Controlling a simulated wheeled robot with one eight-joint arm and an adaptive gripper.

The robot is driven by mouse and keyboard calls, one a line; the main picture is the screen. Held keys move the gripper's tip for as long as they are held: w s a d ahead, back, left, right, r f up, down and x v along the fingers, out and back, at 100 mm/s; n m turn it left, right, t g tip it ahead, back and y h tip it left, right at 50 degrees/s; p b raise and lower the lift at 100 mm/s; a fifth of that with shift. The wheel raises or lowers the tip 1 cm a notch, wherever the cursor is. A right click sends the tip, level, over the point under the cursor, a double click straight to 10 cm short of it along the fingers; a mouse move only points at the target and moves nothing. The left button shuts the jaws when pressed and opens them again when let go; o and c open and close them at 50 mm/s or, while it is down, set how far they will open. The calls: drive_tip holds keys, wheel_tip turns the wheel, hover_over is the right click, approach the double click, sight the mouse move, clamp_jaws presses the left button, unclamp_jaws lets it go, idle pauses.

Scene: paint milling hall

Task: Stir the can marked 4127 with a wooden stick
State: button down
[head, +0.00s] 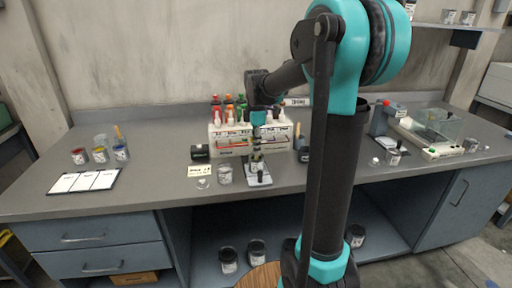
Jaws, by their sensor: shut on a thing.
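My gripper (257,146) points down at the middle of the bench, above a small can (257,166) on a grey plate (259,181). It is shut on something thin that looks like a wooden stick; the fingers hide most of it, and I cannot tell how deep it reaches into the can. Another can (225,175) stands just left of the plate, and a dark can (304,155) stands to the right. The can labels are too small to read, so I cannot tell which is 4127.
A white rack (228,145) with colored bottles stands behind my gripper. Three colored cans and a chart board (85,181) are at the left. A clear-walled device (437,126) is at the right.

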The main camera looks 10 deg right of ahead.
drive_tip(key=shift+r, duration=3.1)
drive_tip(key=shift+r, duration=2.5)
